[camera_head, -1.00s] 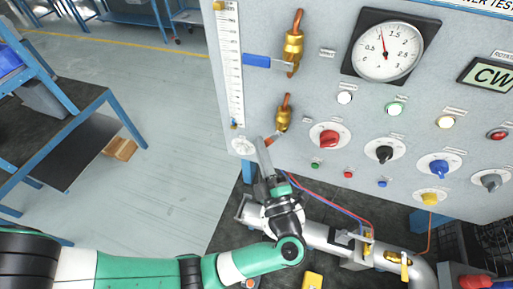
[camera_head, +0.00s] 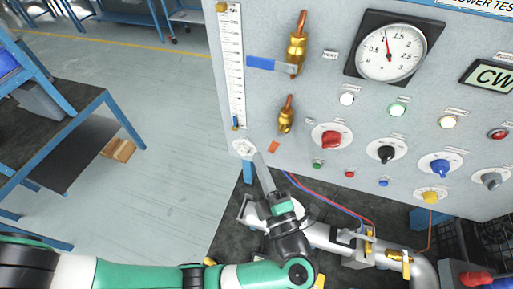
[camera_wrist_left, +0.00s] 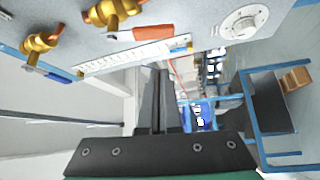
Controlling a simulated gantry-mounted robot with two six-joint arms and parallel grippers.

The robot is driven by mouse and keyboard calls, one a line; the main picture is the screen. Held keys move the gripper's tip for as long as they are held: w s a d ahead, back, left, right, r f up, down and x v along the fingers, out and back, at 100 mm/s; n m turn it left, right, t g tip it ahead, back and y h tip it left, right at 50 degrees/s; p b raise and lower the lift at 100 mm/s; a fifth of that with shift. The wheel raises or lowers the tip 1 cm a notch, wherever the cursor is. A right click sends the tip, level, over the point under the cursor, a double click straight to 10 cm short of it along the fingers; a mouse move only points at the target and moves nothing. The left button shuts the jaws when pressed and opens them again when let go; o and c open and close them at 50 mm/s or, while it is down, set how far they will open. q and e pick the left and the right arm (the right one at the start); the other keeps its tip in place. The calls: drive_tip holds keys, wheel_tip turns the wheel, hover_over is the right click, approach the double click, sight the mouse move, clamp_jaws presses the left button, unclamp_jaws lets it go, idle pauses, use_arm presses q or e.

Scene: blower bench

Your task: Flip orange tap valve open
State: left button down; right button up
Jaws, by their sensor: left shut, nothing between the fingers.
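The orange tap valve is a small brass valve (camera_head: 286,118) on the grey panel. Its orange handle (camera_head: 274,146) shows below and left of the brass body. In the left wrist view the orange handle (camera_wrist_left: 140,33) lies beside the brass body (camera_wrist_left: 112,11) at the top. My left gripper (camera_head: 259,158) is shut and empty. Its tip is just below and left of the handle, with a visible gap in the head view. The shut fingers also show in the left wrist view (camera_wrist_left: 158,100). My right gripper is not in view.
A larger brass valve (camera_head: 297,48) with a blue handle (camera_head: 262,63) sits above, near a white scale (camera_head: 236,75). A white dial (camera_head: 244,147) is close to my left fingertips. A red knob (camera_head: 331,139) is to the right. Pipework (camera_head: 320,237) runs below the panel.

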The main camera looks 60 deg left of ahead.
use_arm(q)
drive_tip(key=v, duration=0.5)
drive_tip(key=shift+b, duration=0.4)
